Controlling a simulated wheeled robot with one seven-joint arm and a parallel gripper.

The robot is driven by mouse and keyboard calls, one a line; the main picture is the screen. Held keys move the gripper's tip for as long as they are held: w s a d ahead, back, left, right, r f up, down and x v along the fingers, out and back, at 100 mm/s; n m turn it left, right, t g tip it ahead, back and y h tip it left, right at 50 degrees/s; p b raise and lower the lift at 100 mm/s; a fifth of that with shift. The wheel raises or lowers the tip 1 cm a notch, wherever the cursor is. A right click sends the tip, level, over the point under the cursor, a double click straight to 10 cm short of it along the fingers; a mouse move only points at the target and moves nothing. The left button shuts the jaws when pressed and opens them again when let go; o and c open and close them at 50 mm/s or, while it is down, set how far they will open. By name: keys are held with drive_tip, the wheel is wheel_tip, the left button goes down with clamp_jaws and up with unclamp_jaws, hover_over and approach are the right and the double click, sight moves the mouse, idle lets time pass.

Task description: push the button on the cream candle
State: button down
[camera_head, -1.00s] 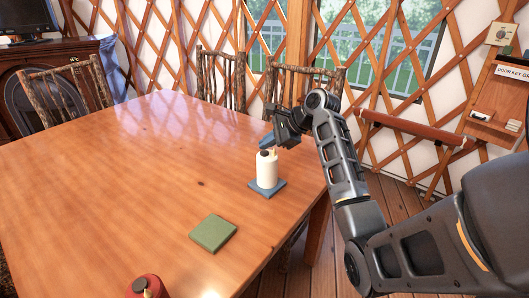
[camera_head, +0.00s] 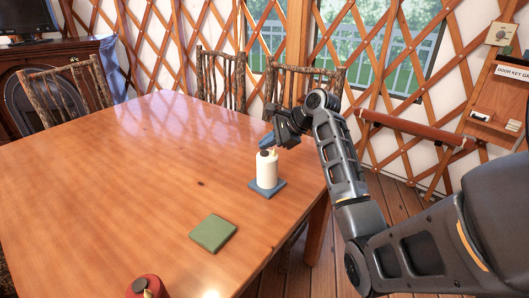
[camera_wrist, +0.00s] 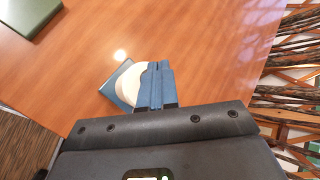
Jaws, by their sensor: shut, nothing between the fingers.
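The cream candle (camera_head: 267,171) stands upright on a blue square coaster (camera_head: 281,188) near the right edge of the table. A dark button shows on its top in the head view, with a small yellowish flame-like tip beside it. My gripper (camera_head: 266,143) is shut and empty, its blue fingertips just above the candle's top. In the wrist view the shut fingers (camera_wrist: 157,68) overlap the cream candle (camera_wrist: 131,84) and hide part of its top, so the button does not show there. I cannot tell whether the fingertips touch it.
A green square coaster (camera_head: 213,233) lies nearer on the wooden table (camera_head: 120,190). A red candle (camera_head: 146,287) with a dark top stands at the near edge. Rustic chairs (camera_head: 221,82) stand behind the table. The tabletop to the left is clear.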

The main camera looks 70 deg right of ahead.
sight(267, 153)
drive_tip(key=shift+f, duration=0.1)
idle(0.5)
drive_tip(key=shift+f+p, duration=0.3)
drive_tip(key=shift+p, duration=0.15)
drive_tip(key=shift+f, duration=0.1)
drive_tip(key=shift+r+p, duration=0.2)
drive_tip(key=shift+p, duration=0.15)
drive_tip(key=shift+r+p, duration=0.35)
drive_tip(key=shift+p, duration=0.35)
wheel_tip(267, 153, up, 6)
drive_tip(key=p, duration=0.6)
